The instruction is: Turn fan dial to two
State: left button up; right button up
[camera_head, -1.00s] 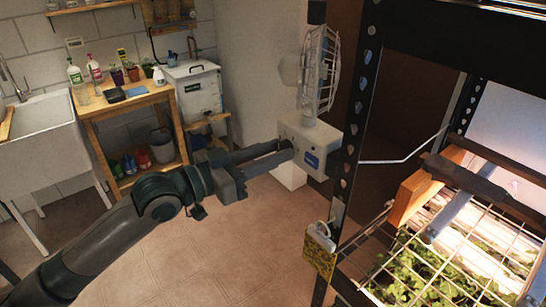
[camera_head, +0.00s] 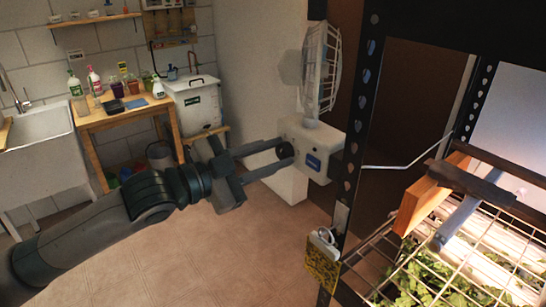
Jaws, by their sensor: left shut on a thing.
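The fan (camera_head: 320,68) is white with a wire cage on a box-shaped base (camera_head: 322,150) that has a blue label. It stands beyond the rack post. Its dark round dial (camera_head: 285,150) is on the base's left side. My left gripper (camera_head: 287,151) reaches in from the left, with one finger on each side of the dial, shut on it. The dial's markings are too small to read.
The black rack post (camera_head: 356,130) stands close to the right of the fan base. A wire shelf with seedlings (camera_head: 420,275) and a wooden bar (camera_head: 425,200) fill the right. A wooden table (camera_head: 125,112) and sink stand at the back left. The floor below my left arm is clear.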

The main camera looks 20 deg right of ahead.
jog(key=shift+w+a, duration=0.1)
jog(key=shift+w, duration=0.2)
jog(key=shift+s, duration=0.1)
pick_arm(q)
jog(key=o, duration=1.1)
jog(key=shift+c, duration=0.2)
pick_arm(e)
jog(key=shift+s, duration=0.1)
pick_arm(q)
jog(key=shift+a, duration=0.1)
